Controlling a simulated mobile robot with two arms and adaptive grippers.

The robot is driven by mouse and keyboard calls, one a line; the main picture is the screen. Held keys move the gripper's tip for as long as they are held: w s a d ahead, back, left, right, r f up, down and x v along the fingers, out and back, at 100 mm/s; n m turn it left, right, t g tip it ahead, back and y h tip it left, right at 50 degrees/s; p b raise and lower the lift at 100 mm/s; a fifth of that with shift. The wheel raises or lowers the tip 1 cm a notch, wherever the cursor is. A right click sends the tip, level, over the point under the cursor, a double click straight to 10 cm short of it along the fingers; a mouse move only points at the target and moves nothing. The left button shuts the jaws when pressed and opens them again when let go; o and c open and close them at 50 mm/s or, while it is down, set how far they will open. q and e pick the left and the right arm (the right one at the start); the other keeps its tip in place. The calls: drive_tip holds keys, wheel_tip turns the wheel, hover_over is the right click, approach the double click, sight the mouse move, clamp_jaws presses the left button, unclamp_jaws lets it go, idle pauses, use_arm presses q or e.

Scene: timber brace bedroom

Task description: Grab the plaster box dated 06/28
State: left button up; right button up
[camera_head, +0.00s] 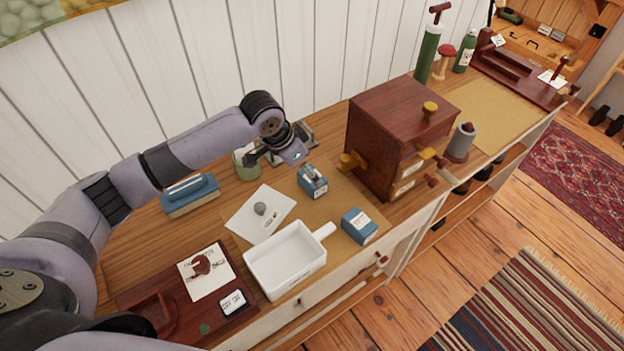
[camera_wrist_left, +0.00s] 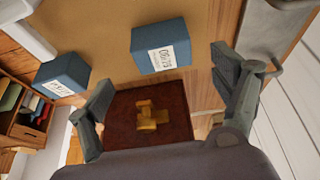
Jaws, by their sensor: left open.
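Two small blue boxes with white labels stand on the brown mat. One blue box (camera_head: 312,180) is close to my left gripper; the other blue box (camera_head: 359,226) is nearer the front edge. Both show in the left wrist view, the nearer box (camera_wrist_left: 152,36) at top centre and the other box (camera_wrist_left: 62,72) at left. The print on the labels is too small and turned to read a date surely. My left gripper (camera_head: 281,156) is open and empty, above and behind the nearer box, its fingers (camera_wrist_left: 160,72) apart. My right gripper is not in view.
A dark red wooden cabinet (camera_head: 396,125) with brass knobs stands right of the boxes. A white tray (camera_head: 284,262) lies in front, with a paper sheet (camera_head: 246,222) behind it. A green cup (camera_head: 246,166) and a blue block-like case (camera_head: 190,195) stand left of the gripper.

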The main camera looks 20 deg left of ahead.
use_arm(q)
drive_tip(key=shift+w+d+f, duration=0.15)
drive_tip(key=shift+w+f, duration=0.05)
drive_tip(key=shift+f, duration=0.3)
drive_tip(key=shift+w+d+f, duration=0.15)
drive_tip(key=shift+f, duration=0.25)
drive_tip(key=p+x, duration=0.1)
drive_tip(key=x, duration=0.3)
drive_tip(key=shift+w+f, duration=0.1)
drive_tip(key=shift+w, duration=0.15)
drive_tip(key=shift+w+f, duration=0.1)
drive_tip(key=shift+f, duration=0.1)
drive_tip(key=shift+c, duration=0.3)
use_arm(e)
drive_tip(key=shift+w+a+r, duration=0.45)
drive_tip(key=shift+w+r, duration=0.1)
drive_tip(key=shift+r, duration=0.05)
use_arm(q)
drive_tip(key=c, duration=1.2)
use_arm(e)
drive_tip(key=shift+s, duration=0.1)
